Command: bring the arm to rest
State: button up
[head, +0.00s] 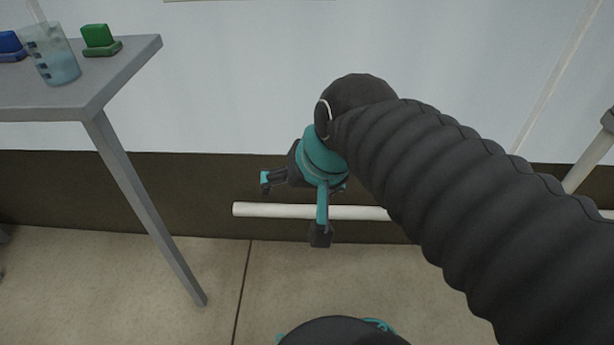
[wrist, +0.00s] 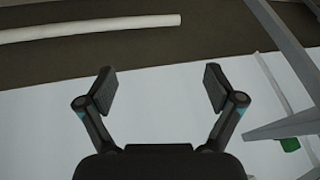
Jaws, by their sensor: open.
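My gripper (head: 292,210) hangs at the end of my dark, ribbed-sleeved arm, in front of the wall and right of the grey table. Its two fingers are spread wide with nothing between them. In the wrist view my gripper (wrist: 158,90) also shows open and empty, with the pale wall behind it. The arm reaches in from the lower right of the head view and hides part of the wall behind it.
A grey table (head: 120,75) stands at the left with a beaker (head: 52,55) of bluish liquid, a green object (head: 100,40) and a blue object (head: 10,45). A white pipe (head: 270,211) runs low along the wall behind my gripper. Tiled floor (head: 110,290) lies below.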

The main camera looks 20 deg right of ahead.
jog(key=s+d+f+n+h, duration=0.1)
jog(key=s+d+f+n, duration=0.2)
jog(key=shift+f, duration=0.1)
notch_tip(320, 180, up, 3)
jog(key=p, duration=0.3)
dwell(0.9)
